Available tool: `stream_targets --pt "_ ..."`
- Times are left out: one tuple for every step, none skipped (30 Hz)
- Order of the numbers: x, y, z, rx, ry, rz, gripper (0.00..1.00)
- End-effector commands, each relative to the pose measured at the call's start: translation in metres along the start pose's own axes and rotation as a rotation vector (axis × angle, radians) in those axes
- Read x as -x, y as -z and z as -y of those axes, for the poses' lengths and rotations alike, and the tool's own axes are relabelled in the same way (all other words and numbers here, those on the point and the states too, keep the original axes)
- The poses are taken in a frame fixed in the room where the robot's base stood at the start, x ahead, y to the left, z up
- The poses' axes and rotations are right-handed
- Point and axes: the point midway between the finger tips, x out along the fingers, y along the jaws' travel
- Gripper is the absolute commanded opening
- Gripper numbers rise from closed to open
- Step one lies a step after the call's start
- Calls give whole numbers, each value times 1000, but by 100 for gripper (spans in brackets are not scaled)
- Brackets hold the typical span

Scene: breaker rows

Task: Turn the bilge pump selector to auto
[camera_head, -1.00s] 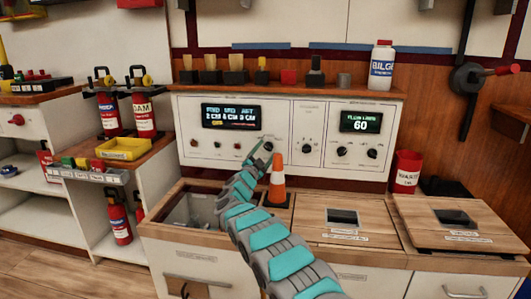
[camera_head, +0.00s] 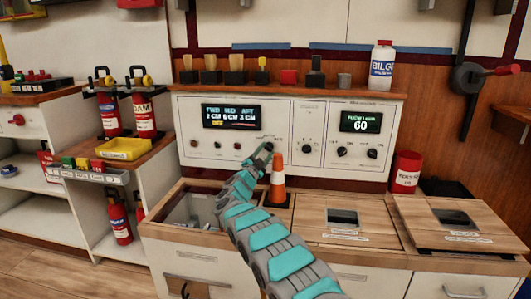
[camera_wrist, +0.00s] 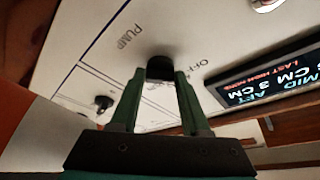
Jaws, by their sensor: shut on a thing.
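The bilge pump selector is a black knob (camera_wrist: 160,68) on the white panel. In the wrist view it sits between the two green fingertips of my gripper (camera_wrist: 160,82), which is shut on it. The label "PUMP" is to its left and "OFF" shows to its right; which way the knob points cannot be told. In the head view my gripper (camera_head: 265,152) is at the panel, right of the left display (camera_head: 231,117), and largely hides the selector. That display shows FWD, MID and AFT readings in CM with a yellow word like "OFF" below.
An orange and white cone (camera_head: 278,178) stands just right of my gripper. Other black knobs (camera_head: 342,152) and a display reading 60 (camera_head: 361,122) are further right. An open bin (camera_head: 190,211) is below left. Several items, including a white bottle (camera_head: 382,66), stand on the shelf above.

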Motion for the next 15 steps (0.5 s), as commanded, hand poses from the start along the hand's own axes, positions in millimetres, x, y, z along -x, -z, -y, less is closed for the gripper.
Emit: stream_targets --pt "0 0 0 -10 -6 -1 0" --pt "0 0 0 -18 -10 -1 0" --pt "0 0 1 -31 -15 0 0" --pt "0 0 1 -43 -20 0 0" --pt "0 0 2 -58 -25 0 0" --pt "0 0 2 -79 -34 0 0" --pt "0 0 2 -96 -42 1 0" --pt "0 0 3 -115 -49 1 0" --pt "0 1 3 -142 -61 0 0" --pt "0 1 4 -164 -70 0 0" --pt "0 1 5 -187 -78 0 0" --pt "0 1 5 -218 -90 0 0" --pt "0 2 5 -243 -101 -1 0" --pt "-1 2 6 -267 -111 -1 0" --pt "-1 2 6 -300 -123 -2 0"
